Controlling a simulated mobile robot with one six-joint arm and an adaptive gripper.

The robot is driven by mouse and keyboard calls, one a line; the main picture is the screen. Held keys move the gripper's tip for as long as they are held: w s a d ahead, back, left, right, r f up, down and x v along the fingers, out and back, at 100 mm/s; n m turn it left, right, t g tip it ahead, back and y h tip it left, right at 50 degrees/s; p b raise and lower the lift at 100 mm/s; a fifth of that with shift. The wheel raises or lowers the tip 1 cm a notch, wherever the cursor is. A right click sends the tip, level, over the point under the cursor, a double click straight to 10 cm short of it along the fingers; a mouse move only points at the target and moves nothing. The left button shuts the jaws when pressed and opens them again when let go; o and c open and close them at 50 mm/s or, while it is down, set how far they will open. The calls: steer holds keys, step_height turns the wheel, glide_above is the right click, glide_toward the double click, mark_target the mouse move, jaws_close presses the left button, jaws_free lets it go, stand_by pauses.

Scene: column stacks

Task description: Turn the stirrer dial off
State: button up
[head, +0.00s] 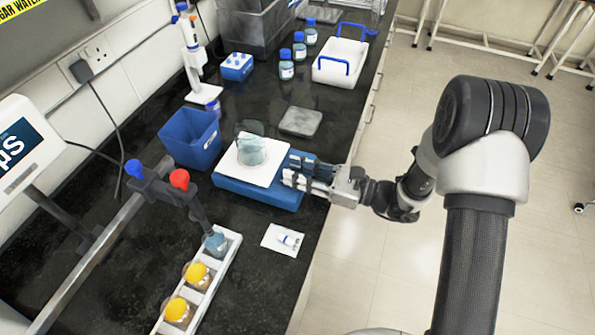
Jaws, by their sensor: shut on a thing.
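The stirrer (235,186) is a blue box with a white top plate, standing on the black bench in the middle of the head view. A glass beaker (252,153) with pale liquid stands on its plate. My gripper (291,175) reaches in from the right to the stirrer's right-hand front face. Its fingers are shut on the stirrer dial there.
A small white sheet with a vial (289,239) lies in front of the stirrer. A blue bin (192,137) stands left of it and a grey pad (300,122) lies behind. A white rack (226,247) with several vessels is at the front left.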

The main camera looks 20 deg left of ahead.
steer(key=n+g, duration=0.2)
steer(key=g, duration=0.1)
steer(key=n+g+h, duration=0.1)
steer(key=g, duration=0.1)
steer(key=w+n+g, duration=0.1)
steer(key=n+g, duration=0.1)
steer(key=g, duration=0.1)
steer(key=shift+a+f+n+g+h+b, duration=0.1)
steer(key=shift+a+n+g+h+b, duration=0.05)
steer(key=shift+n+g+h+b, duration=0.2)
steer(key=shift+w+a+n+g+h+b, duration=0.1)
steer(key=shift+n+g+h+b, duration=0.25)
steer(key=shift+n+g+h, duration=0.65)
steer(key=shift+n+g+h+b, duration=0.4)
steer(key=shift+n+g, duration=0.35)
steer(key=shift+g, duration=0.5)
steer(key=shift+g+h, duration=0.25)
steer(key=shift+g, duration=0.05)
steer(key=o, duration=1.1)
steer(key=shift+c, duration=0.2)
steer(key=shift+r+t, duration=0.2)
steer(key=shift+t, duration=0.2)
